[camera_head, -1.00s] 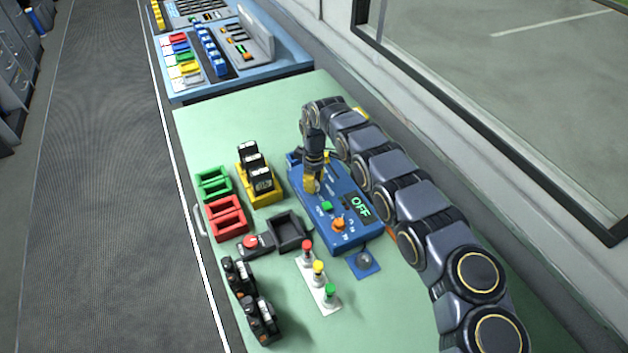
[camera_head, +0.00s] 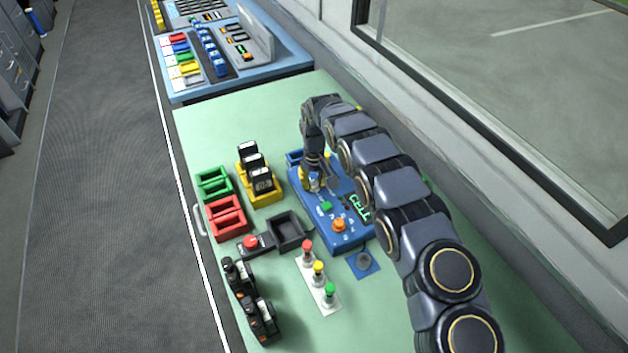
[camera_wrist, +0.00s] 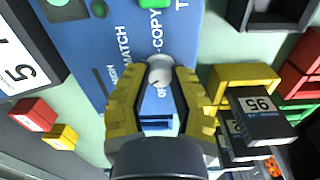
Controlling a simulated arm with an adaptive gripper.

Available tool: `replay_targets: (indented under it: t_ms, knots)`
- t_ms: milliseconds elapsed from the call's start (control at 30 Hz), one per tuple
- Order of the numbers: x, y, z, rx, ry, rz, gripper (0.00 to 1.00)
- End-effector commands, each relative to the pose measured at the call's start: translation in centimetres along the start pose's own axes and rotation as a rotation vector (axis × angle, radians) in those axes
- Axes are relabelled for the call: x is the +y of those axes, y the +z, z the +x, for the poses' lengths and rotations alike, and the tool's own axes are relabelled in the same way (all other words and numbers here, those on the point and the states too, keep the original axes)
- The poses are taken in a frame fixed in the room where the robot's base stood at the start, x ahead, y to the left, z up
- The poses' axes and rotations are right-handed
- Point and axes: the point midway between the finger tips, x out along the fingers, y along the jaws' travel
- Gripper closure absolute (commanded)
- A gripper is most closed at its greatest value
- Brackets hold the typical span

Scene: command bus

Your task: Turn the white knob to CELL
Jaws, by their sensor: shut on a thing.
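The white knob (camera_wrist: 160,72) sits on the blue console panel (camera_wrist: 100,60) in the wrist view, between the tips of my yellow fingers. My gripper (camera_wrist: 158,80) is shut on it. In the head view my gripper (camera_head: 315,182) reaches down onto the left part of the blue console (camera_head: 335,237), and the knob is mostly hidden there. The console's small display (camera_head: 359,207) shows green letters that read CELL, partly covered by my arm. An orange knob (camera_head: 338,225) and a green button (camera_head: 326,206) are on the same panel.
Left of the console are a yellow holder with black packs (camera_head: 262,197), red (camera_head: 226,217) and green (camera_head: 213,183) trays, and a dark empty tray (camera_head: 290,231). Red, yellow and green buttons stand on a white strip (camera_head: 312,287) in front. Black radios (camera_head: 250,305) stand near the left edge.

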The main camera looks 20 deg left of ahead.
Motion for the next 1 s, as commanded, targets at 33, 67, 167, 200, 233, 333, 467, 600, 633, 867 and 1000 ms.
replay_targets:
  t_ms: [33,67,167,200,233,333,467,600,633,867,1000]
  knots:
    - [-0.04,0.02,0.19,0.000,0.000,0.021,1.00]
    - [-0.04,0.02,0.18,0.000,0.000,0.031,1.00]
    - [-0.05,0.01,0.18,0.000,0.000,0.061,1.00]
    - [-0.06,0.01,0.19,0.000,0.000,0.070,1.00]
    - [-0.06,0.01,0.19,0.000,0.000,0.076,1.00]
    - [-0.06,0.01,0.19,0.000,0.000,0.089,1.00]
    - [-0.05,0.01,0.20,0.000,0.000,0.096,1.00]
    - [-0.05,0.02,0.21,0.000,-0.001,0.096,1.00]
    - [-0.05,0.02,0.21,0.000,-0.001,0.096,1.00]
    - [-0.05,0.04,0.20,-0.001,-0.001,0.095,0.47]
    - [-0.03,0.02,0.13,0.000,0.000,0.095,0.47]
